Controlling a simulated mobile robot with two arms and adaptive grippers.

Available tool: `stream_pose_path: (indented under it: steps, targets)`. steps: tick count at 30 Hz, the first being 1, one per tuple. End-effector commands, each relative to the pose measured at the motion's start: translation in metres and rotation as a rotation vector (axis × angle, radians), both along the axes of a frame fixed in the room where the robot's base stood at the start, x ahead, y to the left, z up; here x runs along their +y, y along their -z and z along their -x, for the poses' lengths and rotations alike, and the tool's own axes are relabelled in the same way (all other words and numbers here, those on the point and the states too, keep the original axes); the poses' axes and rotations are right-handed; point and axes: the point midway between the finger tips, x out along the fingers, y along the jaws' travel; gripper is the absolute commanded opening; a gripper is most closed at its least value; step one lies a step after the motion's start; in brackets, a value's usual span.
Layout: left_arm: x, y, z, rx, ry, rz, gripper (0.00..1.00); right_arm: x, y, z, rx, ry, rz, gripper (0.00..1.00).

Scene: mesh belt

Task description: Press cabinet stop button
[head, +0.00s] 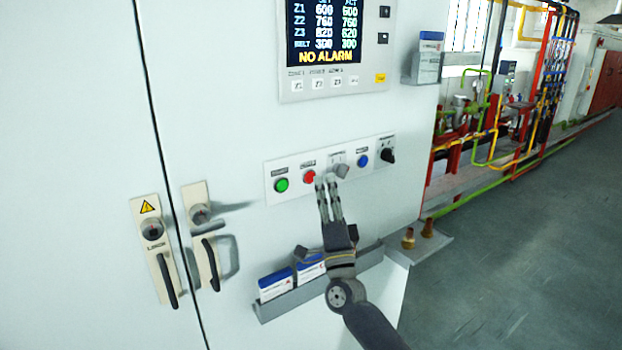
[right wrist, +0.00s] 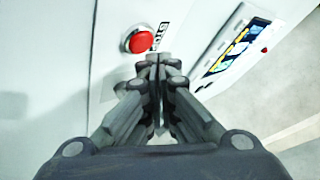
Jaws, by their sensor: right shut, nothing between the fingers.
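The red stop button (head: 309,176) sits on the white button strip (head: 269,192) of the cabinet, second from the left, between the green button (head: 281,185) and a grey switch (head: 341,170). My right gripper (head: 325,180) is shut and empty, its fingertips in front of the strip just right of the red button. In the right wrist view the red button (right wrist: 140,41) shows above and left of the closed fingertips (right wrist: 158,62), with a label beside it reading STOP in part. I see a gap between tips and button in that view. My left gripper is not in view.
A blue button (head: 361,160) and a black knob (head: 388,155) are on the strip's right part. A display (head: 324,34) is above. A shelf with white-and-blue boxes (head: 277,285) is below. Two door handles (head: 211,262) stick out at left. Brass parts (head: 408,238) stand on a ledge at right.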

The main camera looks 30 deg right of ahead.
Motion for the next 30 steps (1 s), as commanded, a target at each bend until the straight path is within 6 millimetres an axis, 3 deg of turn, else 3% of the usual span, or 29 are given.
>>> stream_pose_path:
  steps: [30]
  targets:
    - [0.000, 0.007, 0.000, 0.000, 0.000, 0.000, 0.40, 0.001, 0.000, -0.012, 0.000, 0.000, 0.000, 0.00]
